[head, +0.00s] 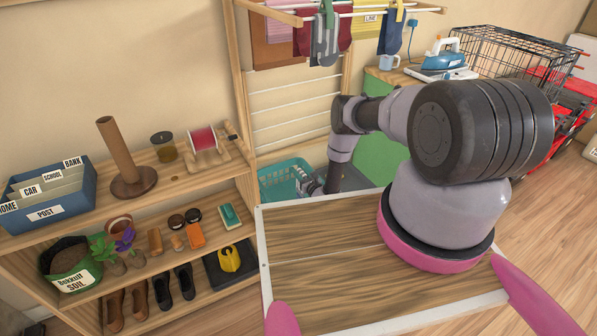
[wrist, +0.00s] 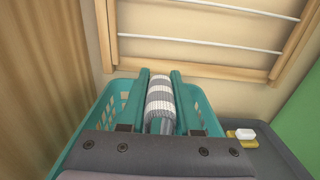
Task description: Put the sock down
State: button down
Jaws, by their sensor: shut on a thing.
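A grey and white striped sock (wrist: 160,97) is between the two fingers of my gripper (wrist: 160,82) in the wrist view. The gripper is shut on it. Behind and below them is a teal laundry basket (wrist: 207,112) with slotted sides, and the sock shows over its opening. I cannot tell whether the sock touches the basket. In the head view the basket (head: 280,176) stands low beyond the wooden board, with my gripper (head: 308,186) at its right part. The held sock cannot be made out there.
A wall drying rack (head: 345,14) holds several hanging garments, including a grey striped sock (head: 325,38). In the wrist view, a soap bar (wrist: 245,133) lies on a dark surface right of the basket. A wooden shelf (head: 190,180) stands left; a green cabinet (head: 377,140) stands right.

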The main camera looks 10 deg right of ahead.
jog(key=shift+f, duration=0.55)
jog(key=c, duration=0.6)
grip_release()
jog(key=shift+r, duration=0.15)
jog(key=v, duration=1.2)
jog(key=shift+r, duration=0.5)
